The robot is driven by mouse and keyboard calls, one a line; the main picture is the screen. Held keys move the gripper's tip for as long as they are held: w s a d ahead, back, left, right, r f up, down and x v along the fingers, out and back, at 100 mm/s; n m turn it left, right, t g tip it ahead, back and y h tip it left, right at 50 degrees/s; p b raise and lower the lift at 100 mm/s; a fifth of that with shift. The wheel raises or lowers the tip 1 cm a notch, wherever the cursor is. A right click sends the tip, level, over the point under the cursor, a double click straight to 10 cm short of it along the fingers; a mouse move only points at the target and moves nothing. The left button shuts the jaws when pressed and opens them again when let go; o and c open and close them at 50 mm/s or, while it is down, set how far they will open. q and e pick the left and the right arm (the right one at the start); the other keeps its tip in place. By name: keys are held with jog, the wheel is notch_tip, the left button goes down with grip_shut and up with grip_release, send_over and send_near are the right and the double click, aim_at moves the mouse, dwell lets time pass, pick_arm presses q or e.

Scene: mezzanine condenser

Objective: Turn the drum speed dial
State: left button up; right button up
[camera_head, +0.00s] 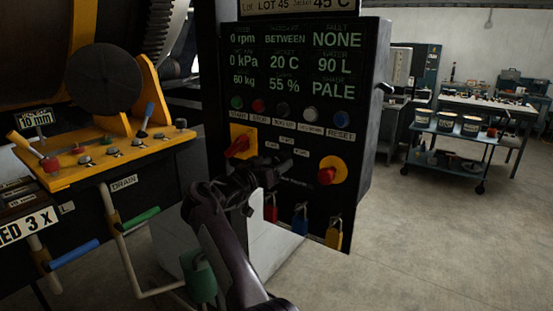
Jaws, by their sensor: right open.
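The black control panel (300,110) stands in the middle, with a lit display (290,60) reading 0 rpm at upper left. My right gripper (281,172) is open in front of the panel's lower half, between a red switch on a yellow plate (239,145) and a red knob on a round yellow plate (328,171). I cannot make out the drum speed dial; dark parts by the fingers blend with the gripper and panel. Whether the fingers touch anything is unclear. My left gripper is not in view.
A row of buttons (283,109) runs under the display. Red, blue and yellow padlocks (301,221) hang below. At left are a yellow lever console (100,155) and pipes with green and blue handles (138,219). A blue cart (448,150) stands at right; floor between is clear.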

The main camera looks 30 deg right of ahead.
jog(key=shift+w+d, duration=0.25)
jog(key=shift+d, duration=0.45)
jog(key=c, duration=1)
jog(key=shift+f+m+b, duration=0.15)
jog(key=shift+m+b, duration=0.25)
jog(key=shift+b, duration=0.2)
jog(key=m+b, duration=0.4)
jog(key=shift+a+f+b, duration=0.1)
jog(key=shift+b, duration=0.25)
jog(key=m+b, duration=0.2)
jog(key=m, duration=0.1)
jog(key=shift+b, duration=0.4)
jog(key=shift+r+m+b, duration=0.2)
jog(key=shift+m+b, duration=0.65)
jog(key=shift+m, duration=0.95)
